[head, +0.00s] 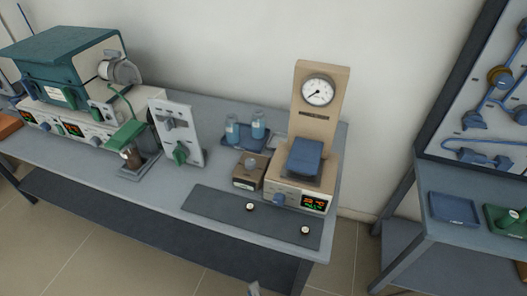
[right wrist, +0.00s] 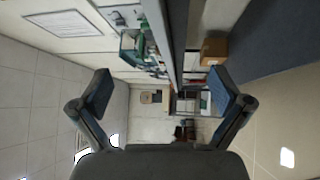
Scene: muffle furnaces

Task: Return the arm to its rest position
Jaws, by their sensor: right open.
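My right gripper (right wrist: 160,92) is open in the right wrist view, its two dark blue finger pads wide apart with nothing between them. The rest of my right arm is out of the head view. My left gripper is in neither view.
A grey bench (head: 215,222) carries a teal furnace (head: 65,65), a grey panel (head: 178,132), a beige gauge instrument (head: 318,135), blue-capped jars and a dark mat (head: 225,212). A second table (head: 445,240) stands right. Floor shows between them.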

